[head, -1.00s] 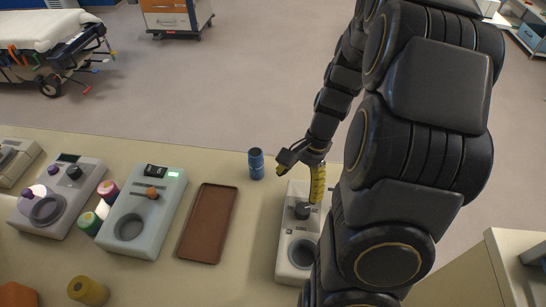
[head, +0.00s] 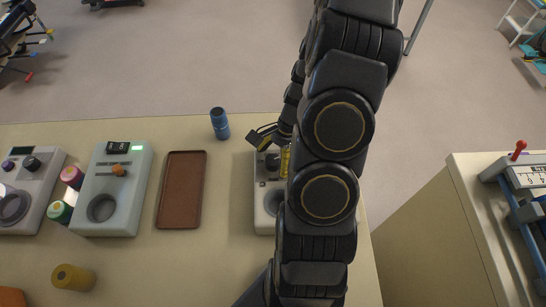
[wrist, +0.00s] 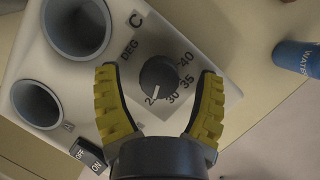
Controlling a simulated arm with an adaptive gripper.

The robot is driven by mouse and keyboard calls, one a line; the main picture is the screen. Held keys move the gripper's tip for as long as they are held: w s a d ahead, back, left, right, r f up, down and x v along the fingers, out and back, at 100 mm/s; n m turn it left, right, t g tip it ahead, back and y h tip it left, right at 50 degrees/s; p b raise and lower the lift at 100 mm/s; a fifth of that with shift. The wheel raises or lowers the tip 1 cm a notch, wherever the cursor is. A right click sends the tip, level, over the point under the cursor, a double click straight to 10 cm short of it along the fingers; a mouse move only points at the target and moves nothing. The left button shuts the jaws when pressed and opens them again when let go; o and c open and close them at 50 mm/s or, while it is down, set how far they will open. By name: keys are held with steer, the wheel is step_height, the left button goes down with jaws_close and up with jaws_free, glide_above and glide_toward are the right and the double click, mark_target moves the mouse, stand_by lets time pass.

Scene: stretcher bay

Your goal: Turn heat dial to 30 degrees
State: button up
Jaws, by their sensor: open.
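The heat dial (wrist: 158,75) is a round black knob on a pale device (wrist: 70,75). Its printed scale reads DEG C, with 30, 35 and 40 legible and a number starting with 2 partly covered. The dial's white mark points at the scale's low end, near that number. My gripper (wrist: 159,72) is open, its yellow ribbed fingers on either side of the dial, with gaps visible between them and the knob. In the head view the device (head: 262,215) stands at the table's right, mostly behind my arm, with my gripper (head: 273,150) at its far end.
An OFF/ON switch (wrist: 90,156) and two round wells are on the device. A blue water bottle (head: 219,124) stands behind it. A brown tray (head: 181,190), a green-grey device (head: 118,160) and a yellow cylinder (head: 73,277) lie to the left on the table (head: 215,265).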

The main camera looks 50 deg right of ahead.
steer(key=c, duration=1.1)
steer(key=shift+c, duration=0.2)
steer(key=shift+n, duration=0.4)
steer(key=n+g, duration=0.1)
steer(key=n, duration=0.2)
steer(key=shift+w+f+n+g, duration=0.1)
steer(key=shift+n+g, duration=0.2)
steer(key=shift+a+n+g+h, duration=0.1)
steer(key=shift+n+g+h, duration=0.25)
steer(key=shift+n, duration=0.75)
steer(key=shift+n+g+h, duration=0.15)
steer(key=shift+n+g, duration=0.3)
steer(key=shift+n, duration=0.65)
